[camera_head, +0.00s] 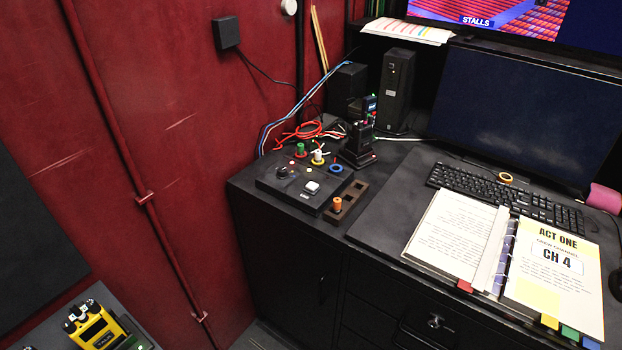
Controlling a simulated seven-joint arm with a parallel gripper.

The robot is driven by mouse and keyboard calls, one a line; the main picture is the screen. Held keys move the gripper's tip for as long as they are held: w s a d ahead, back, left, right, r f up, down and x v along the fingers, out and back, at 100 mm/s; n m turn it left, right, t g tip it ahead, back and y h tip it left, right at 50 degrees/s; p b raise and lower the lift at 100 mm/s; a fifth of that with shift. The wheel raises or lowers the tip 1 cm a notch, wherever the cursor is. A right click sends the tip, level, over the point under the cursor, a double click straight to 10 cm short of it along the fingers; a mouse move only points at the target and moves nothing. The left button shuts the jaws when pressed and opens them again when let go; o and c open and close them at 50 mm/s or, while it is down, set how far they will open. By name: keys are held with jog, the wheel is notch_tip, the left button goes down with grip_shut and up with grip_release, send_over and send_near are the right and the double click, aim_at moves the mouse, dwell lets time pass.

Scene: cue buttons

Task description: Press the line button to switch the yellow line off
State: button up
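A black button box (290,194) sits at the left front of the black desk. Left of the button is a dark round knob (282,172). I cannot tell whether any yellow line light is lit. A yellow device (94,331) with several dark knobs stands on a dark surface at the bottom left. My gripper is not in view.
An orange peg (337,204) stands in a slotted tray (353,194). Radio (358,150), red cable (300,133), keyboard (500,191) and binder (450,236) crowd the desk.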

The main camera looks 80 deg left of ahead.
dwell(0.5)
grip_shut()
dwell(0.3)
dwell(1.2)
